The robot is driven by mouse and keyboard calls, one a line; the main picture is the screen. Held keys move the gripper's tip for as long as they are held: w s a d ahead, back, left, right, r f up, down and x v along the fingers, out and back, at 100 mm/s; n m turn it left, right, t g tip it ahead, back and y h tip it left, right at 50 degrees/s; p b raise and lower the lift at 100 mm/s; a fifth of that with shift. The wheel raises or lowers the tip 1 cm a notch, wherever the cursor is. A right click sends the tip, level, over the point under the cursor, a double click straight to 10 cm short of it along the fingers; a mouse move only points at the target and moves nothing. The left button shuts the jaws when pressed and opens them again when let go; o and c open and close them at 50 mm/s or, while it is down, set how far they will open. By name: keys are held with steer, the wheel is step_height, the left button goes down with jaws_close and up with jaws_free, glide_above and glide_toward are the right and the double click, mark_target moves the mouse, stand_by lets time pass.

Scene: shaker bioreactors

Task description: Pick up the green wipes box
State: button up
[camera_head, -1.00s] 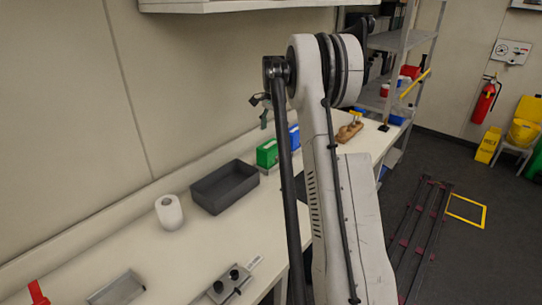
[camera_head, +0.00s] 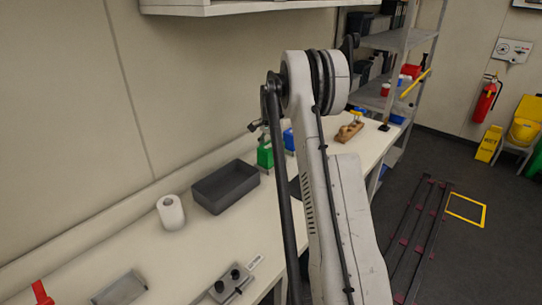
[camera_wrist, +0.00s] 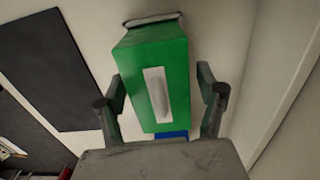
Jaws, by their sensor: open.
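The green wipes box (camera_head: 265,158) stands on the white bench near the wall, in the head view partly covered by my gripper (camera_head: 262,139). In the wrist view the green wipes box (camera_wrist: 147,62) fills the middle, with a pale slot panel on the face toward me. My gripper (camera_wrist: 162,98) is open, with one finger on each side of the box's near part. I cannot tell whether either finger touches it. A blue box (camera_head: 289,139) stands just right of the green one, partly hidden by my arm; a blue patch shows below the green box in the wrist view (camera_wrist: 172,135).
A dark grey tray (camera_head: 225,200) and a white paper roll (camera_head: 171,212) stand left of the green box. A wooden-based item (camera_head: 349,132) is farther right on the bench. A wall cabinet (camera_head: 250,7) hangs above.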

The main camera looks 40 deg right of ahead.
steer(key=c, duration=1.3)
steer(key=shift+r, duration=0.2)
